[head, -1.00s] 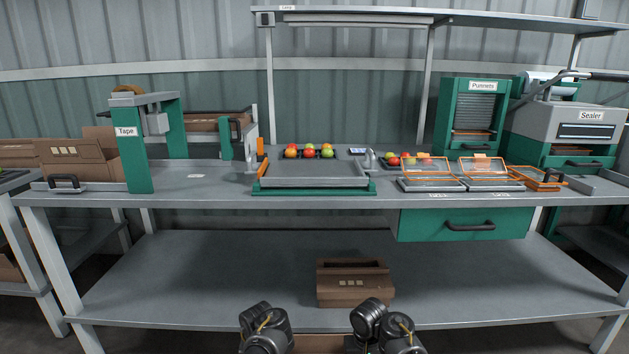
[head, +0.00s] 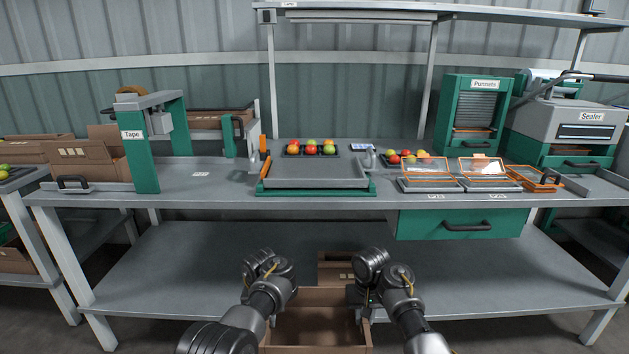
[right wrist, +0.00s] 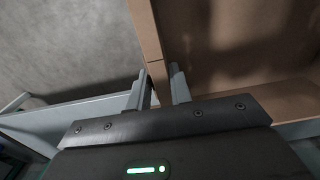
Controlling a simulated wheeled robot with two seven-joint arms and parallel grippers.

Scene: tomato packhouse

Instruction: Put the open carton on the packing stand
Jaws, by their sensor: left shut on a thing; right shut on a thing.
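The open brown carton (head: 318,300) is at the bottom middle of the head view, in front of the bench, with its open top up. My left gripper (head: 286,291) is shut on its left side, mostly hidden behind my wrist. My right gripper (head: 357,294) is shut on its right side. In the right wrist view, the jaws (right wrist: 157,90) pinch the carton's wall (right wrist: 147,35), and its empty-looking inside shows to the right. The packing stand (head: 315,174), a grey tray-like top on green feet, is bare on the bench beyond.
The bench top (head: 215,178) lies higher and further off. Another carton (head: 334,268) stands on the lower shelf (head: 180,260) behind mine. A green tape machine (head: 143,160) is left of the stand; orange-framed punnets (head: 427,170) are right. Fruit trays (head: 312,149) sit behind.

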